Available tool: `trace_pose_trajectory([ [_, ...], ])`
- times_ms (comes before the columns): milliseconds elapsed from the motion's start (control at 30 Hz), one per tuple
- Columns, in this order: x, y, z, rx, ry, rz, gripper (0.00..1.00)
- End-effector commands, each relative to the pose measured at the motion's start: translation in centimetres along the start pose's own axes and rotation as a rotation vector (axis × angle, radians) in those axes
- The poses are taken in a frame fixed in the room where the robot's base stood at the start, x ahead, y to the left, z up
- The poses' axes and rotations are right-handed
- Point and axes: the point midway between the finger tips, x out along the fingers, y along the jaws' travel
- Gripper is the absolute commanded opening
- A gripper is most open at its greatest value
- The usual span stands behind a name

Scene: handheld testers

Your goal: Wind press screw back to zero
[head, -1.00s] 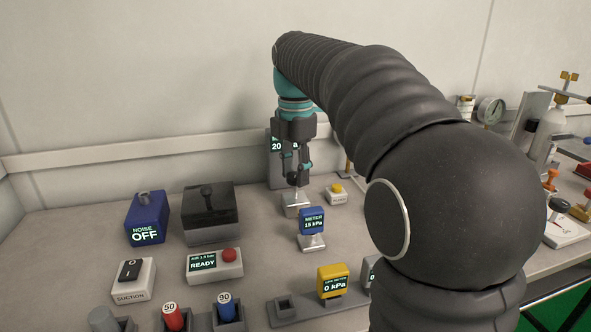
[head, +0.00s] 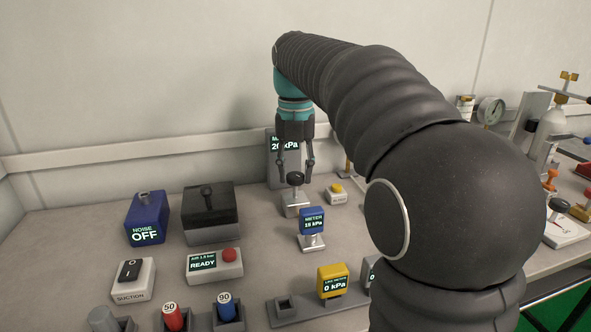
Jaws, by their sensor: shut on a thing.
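The black knob (head: 295,178) tops a small grey press base (head: 296,206) near the back of the bench, in the head view. My gripper (head: 296,176) points down over it, with one finger on each side of the knob, shut on it. The exact finger contact is too small to make out. Behind it stands a grey display panel (head: 287,172) reading 20 kPa, its upper text partly covered by my gripper. In front, a blue meter (head: 312,222) on a small metal stand reads 15 kPa.
A small box with a yellow button (head: 337,192) sits close to the right. A dark lidded box (head: 210,215) and a blue NOISE OFF box (head: 147,219) stand left. A yellow meter (head: 333,282) reads 0 kPa in front. My arm covers much of the right side.

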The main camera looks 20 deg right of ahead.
Motion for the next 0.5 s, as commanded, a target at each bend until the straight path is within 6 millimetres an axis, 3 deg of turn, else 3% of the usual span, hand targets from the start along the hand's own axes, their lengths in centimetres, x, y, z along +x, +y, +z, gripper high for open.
trace_pose_trajectory([
  [500,0.47,-0.09,-0.06,-0.114,0.011,-0.005,0.03],
])
